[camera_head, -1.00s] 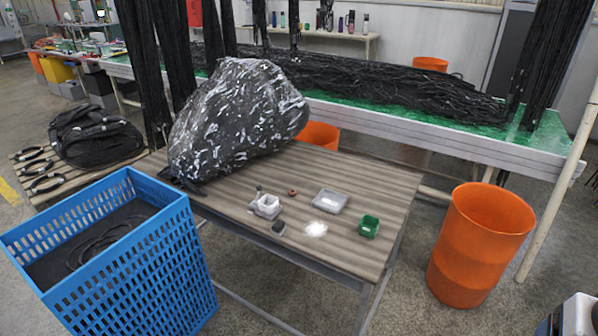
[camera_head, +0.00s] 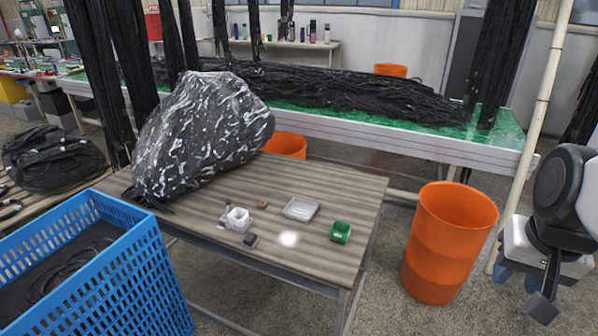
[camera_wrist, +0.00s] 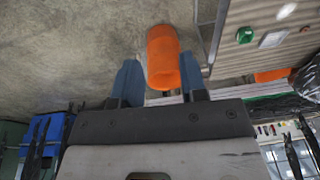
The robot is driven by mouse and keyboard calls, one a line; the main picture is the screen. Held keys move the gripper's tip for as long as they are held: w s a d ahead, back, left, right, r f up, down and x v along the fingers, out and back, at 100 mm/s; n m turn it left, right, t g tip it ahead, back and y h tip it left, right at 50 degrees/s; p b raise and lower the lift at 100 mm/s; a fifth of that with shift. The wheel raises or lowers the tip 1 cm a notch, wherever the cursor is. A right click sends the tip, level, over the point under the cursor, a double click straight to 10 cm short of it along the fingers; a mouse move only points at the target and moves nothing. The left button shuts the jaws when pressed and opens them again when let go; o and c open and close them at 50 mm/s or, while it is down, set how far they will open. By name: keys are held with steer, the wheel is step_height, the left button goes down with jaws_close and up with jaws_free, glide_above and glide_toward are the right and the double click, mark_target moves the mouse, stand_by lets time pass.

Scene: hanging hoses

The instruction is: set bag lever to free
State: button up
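A small whitish fixture (camera_head: 236,220) stands on the wooden table, left of the middle. A short dark upright part (camera_head: 228,204) rises at its back left and looks like a lever; its setting is too small to read. A large dark, shiny plastic bag (camera_head: 200,135) rests on the table's left end, behind the fixture. My gripper (camera_wrist: 160,68) shows two blue fingers held apart with nothing between them. In the head view my gripper (camera_head: 517,277) is at the far right, beyond the orange bin and well away from the table.
The wooden table (camera_head: 335,190) also bears a grey tray (camera_head: 300,208), a green box (camera_head: 340,232), a small dark block (camera_head: 250,240) and a reddish ring (camera_head: 263,204). An orange bin (camera_head: 450,245) stands between table and gripper. A blue crate (camera_head: 120,275) stands at front left.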

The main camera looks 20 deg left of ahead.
steer(key=w+a+r+g+y, duration=0.1)
steer(key=w+a, duration=0.6)
steer(key=w, duration=0.2)
steer(key=w+a+r, duration=0.2)
steer(key=w+a, duration=0.5)
steer(key=w, duration=0.3)
steer(key=w+a+f+g+y, duration=0.1)
steer(key=w+a+f, duration=0.2)
steer(key=w+a, duration=0.55)
steer(key=w+a+f+g, duration=0.15)
steer(key=w+a, duration=0.35)
steer(key=a, duration=0.6)
steer(key=g, duration=0.3)
glide_toward(228, 201)
step_height(228, 201, down, 3)
steer(key=shift+a+f+y, duration=0.1)
steer(key=shift+a+y, duration=0.05)
steer(key=shift+y, duration=0.25)
steer(key=shift+s, duration=0.1)
steer(key=shift+x, duration=3.9)
